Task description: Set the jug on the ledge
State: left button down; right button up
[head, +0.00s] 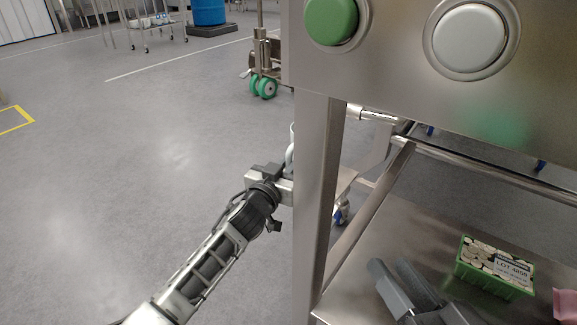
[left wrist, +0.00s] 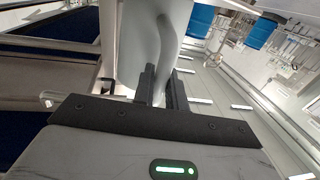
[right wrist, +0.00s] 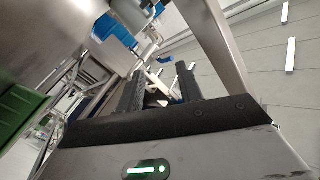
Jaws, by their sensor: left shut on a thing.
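The jug (left wrist: 142,45) is pale grey-white and fills the upper middle of the left wrist view. My left gripper (left wrist: 161,80) is shut on it, at what looks like its handle. In the head view my left gripper (head: 283,185) is beside the steel post, partly hidden by it, and only a thin white strip of the jug (head: 291,150) shows. My right gripper (head: 390,266) is open and empty over the steel surface (head: 385,225), left of the green box. It also shows open in the right wrist view (right wrist: 160,80). I cannot tell which surface is the ledge.
A green box (head: 495,268) with a printed label stands on the steel surface, with a pink thing (head: 566,304) at its right. The steel post (head: 318,190) and a panel with green (head: 331,18) and white (head: 469,38) buttons are close obstacles.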

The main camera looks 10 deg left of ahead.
pick_arm(q)
jog(key=shift+f, duration=0.1)
jog(key=c, duration=1.8)
grip_release()
jog(key=shift+c, duration=0.2)
jog(key=o, duration=0.4)
